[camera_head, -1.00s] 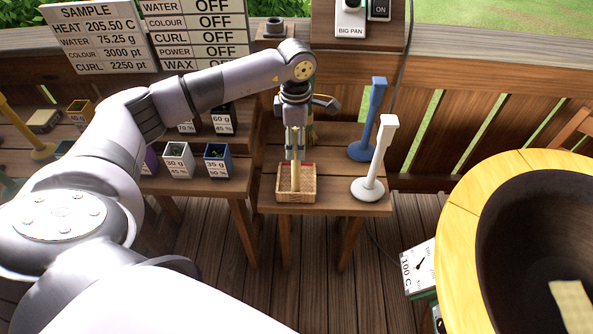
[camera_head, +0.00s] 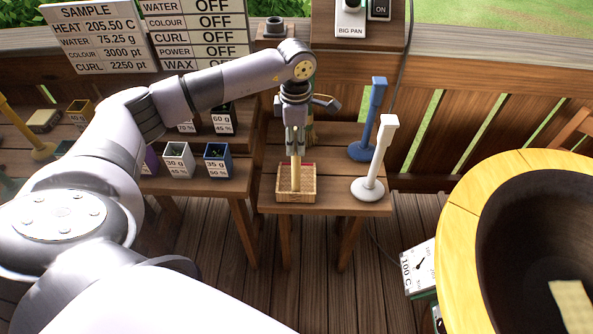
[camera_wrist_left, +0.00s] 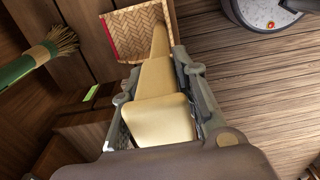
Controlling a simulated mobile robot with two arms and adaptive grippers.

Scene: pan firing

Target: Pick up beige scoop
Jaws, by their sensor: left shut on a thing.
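The beige scoop is a woven tray with a pale handle. In the head view the scoop's woven pan (camera_head: 307,194) is on the small wooden table (camera_head: 350,204), and its handle rises upright. My left gripper (camera_head: 295,148) is above the pan, pointing down, with its fingers closed around the upper handle. In the left wrist view the handle (camera_wrist_left: 158,85) runs between the two fingers of my left gripper (camera_wrist_left: 155,95), and the woven pan (camera_wrist_left: 125,30) with a red edge lies beyond. Whether the pan touches the table is hard to tell. My right gripper is not in view.
A white stand (camera_head: 378,160) and a blue stand (camera_head: 369,120) are right of the scoop. Small labelled boxes, one grey (camera_head: 178,163) and one blue (camera_head: 217,163), are left. A large pan with a yellow rim (camera_head: 462,205) is at right. A green-handled brush (camera_wrist_left: 30,62) lies close by in the wrist view.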

